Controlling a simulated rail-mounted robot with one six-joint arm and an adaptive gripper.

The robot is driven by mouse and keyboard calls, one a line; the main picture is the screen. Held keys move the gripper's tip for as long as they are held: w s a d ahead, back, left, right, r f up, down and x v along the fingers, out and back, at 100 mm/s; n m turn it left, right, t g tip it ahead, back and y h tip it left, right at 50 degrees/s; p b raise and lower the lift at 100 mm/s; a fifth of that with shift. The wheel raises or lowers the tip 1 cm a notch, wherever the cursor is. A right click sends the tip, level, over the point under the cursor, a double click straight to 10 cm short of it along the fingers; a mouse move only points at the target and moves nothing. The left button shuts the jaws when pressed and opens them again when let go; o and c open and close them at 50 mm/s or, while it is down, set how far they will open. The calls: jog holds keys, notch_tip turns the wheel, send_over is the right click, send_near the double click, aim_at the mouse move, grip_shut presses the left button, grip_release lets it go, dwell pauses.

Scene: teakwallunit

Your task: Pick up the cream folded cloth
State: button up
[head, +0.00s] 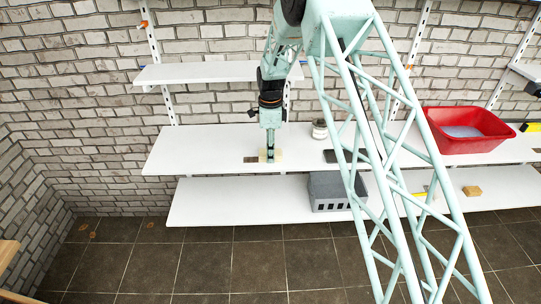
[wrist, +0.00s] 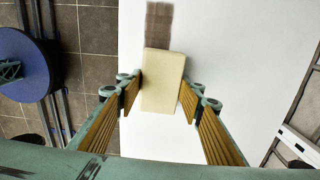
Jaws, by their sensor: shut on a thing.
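The cream folded cloth (wrist: 163,78) is a pale block-like piece between my gripper's two ribbed fingers in the wrist view. My gripper (wrist: 160,97) is shut on it, one finger at each side. In the head view my gripper (head: 269,153) points straight down at the middle white shelf (head: 205,150), with the cloth (head: 276,156) showing at its tips. I cannot tell whether the cloth still touches the shelf.
A brown striped flat piece (wrist: 159,22) lies on the shelf just beyond the cloth. A small plant pot (head: 319,130), a dark flat item (head: 343,156) and a red tub (head: 466,130) stand to the right. A grey crate (head: 325,190) is on the lower shelf. An upper shelf (head: 205,73) is above.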

jog(key=shift+r, duration=0.2)
jog(key=shift+r+p, duration=0.4)
jog(key=shift+r, duration=1.3)
jog(key=s+d+r+p, duration=0.1)
jog(key=s+d, duration=0.9)
jog(key=d, duration=0.2)
jog(key=shift+s, duration=0.25)
jog(key=shift+r, duration=0.1)
jog(key=shift+d, duration=0.1)
